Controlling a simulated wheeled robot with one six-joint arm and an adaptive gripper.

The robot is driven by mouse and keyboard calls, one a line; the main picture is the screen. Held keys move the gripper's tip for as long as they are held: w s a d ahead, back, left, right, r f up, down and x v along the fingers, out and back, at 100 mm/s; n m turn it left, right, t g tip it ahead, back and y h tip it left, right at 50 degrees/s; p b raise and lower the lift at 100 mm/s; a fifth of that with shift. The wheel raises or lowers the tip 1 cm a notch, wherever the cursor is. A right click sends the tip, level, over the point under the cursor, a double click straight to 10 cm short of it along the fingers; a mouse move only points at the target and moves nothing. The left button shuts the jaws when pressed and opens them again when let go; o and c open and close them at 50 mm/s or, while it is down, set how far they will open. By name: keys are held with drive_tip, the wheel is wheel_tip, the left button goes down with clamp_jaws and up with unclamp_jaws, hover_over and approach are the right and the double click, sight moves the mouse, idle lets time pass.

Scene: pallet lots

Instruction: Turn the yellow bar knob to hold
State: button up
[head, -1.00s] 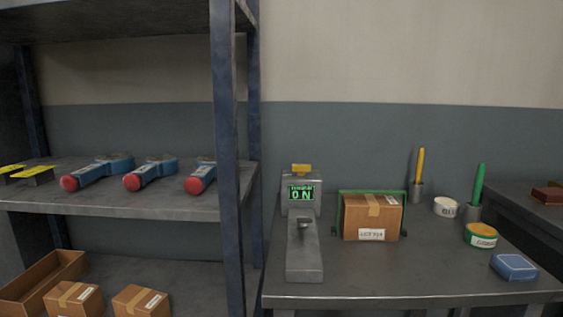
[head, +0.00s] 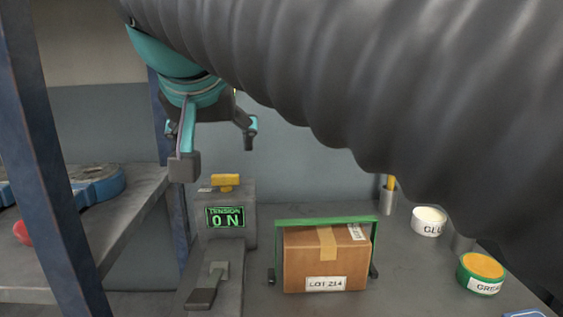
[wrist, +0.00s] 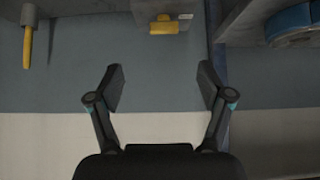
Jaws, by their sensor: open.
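The yellow bar knob (head: 226,181) sits on top of a grey machine (head: 238,238) on the bench. Small pale labels lie beside it, too small to read. The machine's green display (head: 225,217) reads "TENSION ON". My gripper (head: 216,148) is open and empty, above and behind the knob and apart from it. In the wrist view, which looks upside down, the knob (wrist: 163,27) is at the top centre, beyond the spread fingers (wrist: 160,90). My dark ribbed arm covers the upper right of the head view.
A carton (head: 325,262) marked "LOT 214" stands under a green frame (head: 320,221) right of the machine. A glue tub (head: 428,221) and a grease tin (head: 481,274) are further right. A shelf post (head: 52,160) and a shelf with blue tools (head: 98,187) stand at left.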

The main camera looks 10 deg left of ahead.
sight(225, 175)
drive_tip(key=x, duration=0.9)
drive_tip(key=a+x, duration=0.1)
drive_tip(key=x, duration=0.3)
drive_tip(key=shift+w, duration=0.4)
drive_tip(key=c, duration=1.2)
